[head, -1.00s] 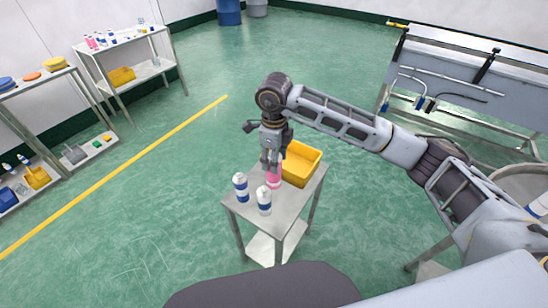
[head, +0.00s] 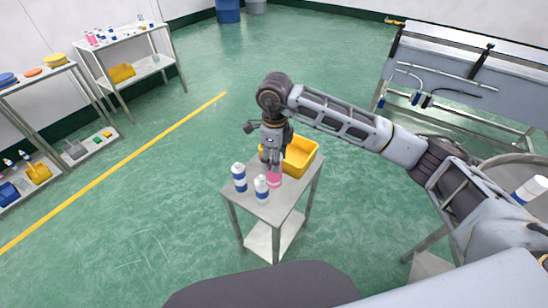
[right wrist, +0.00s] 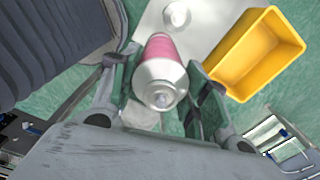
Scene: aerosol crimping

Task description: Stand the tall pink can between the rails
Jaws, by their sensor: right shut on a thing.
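The tall pink can (head: 274,178) has a pink body and a pale top. It is upright at the small metal table (head: 285,205), between the fingers of my right gripper (head: 271,164), which reaches down from above. In the right wrist view the can (right wrist: 158,52) sits between the two fingers (right wrist: 160,95), its pale shoulder and nozzle toward the camera. My right gripper is shut on it. I cannot tell whether its base touches the tabletop. My left gripper is out of view. I cannot make out the rails with certainty.
Two white-and-blue cans (head: 239,177) (head: 262,189) stand left of the pink can. A yellow bin (head: 304,155) is close behind it on the right. Another white-and-blue can (head: 530,189) is at the far right by a round table. A grey bench (head: 470,60) stands back right.

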